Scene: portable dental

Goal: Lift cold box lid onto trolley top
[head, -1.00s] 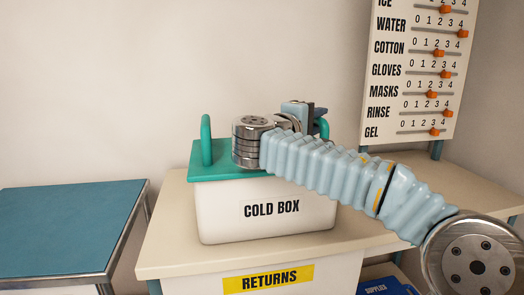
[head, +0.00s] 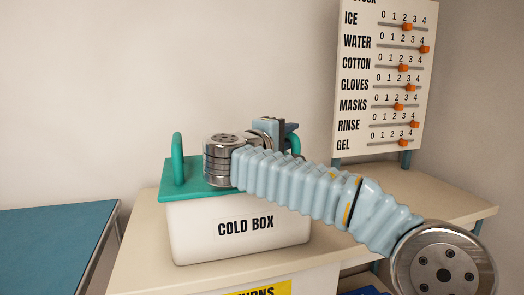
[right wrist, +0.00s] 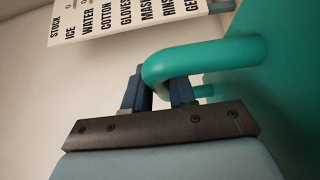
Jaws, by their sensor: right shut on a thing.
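The cold box (head: 240,237) is a white tub standing on a cream counter. Its teal lid (head: 200,192) lies on top, level as far as I can see, with an upright loop handle (head: 178,160) at its left end. My right gripper (head: 292,137) is at the lid's right end, partly hidden behind my arm. In the right wrist view its blue fingers (right wrist: 160,90) are shut around the right teal handle (right wrist: 205,58). The blue trolley top (head: 50,245) is at the left and looks bare. My left gripper is not in view.
The cream counter (head: 135,260) carries the box, with a yellow label (head: 262,290) on its front. A stock board (head: 385,80) with orange sliders stands behind at the right. A gap separates the trolley from the counter.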

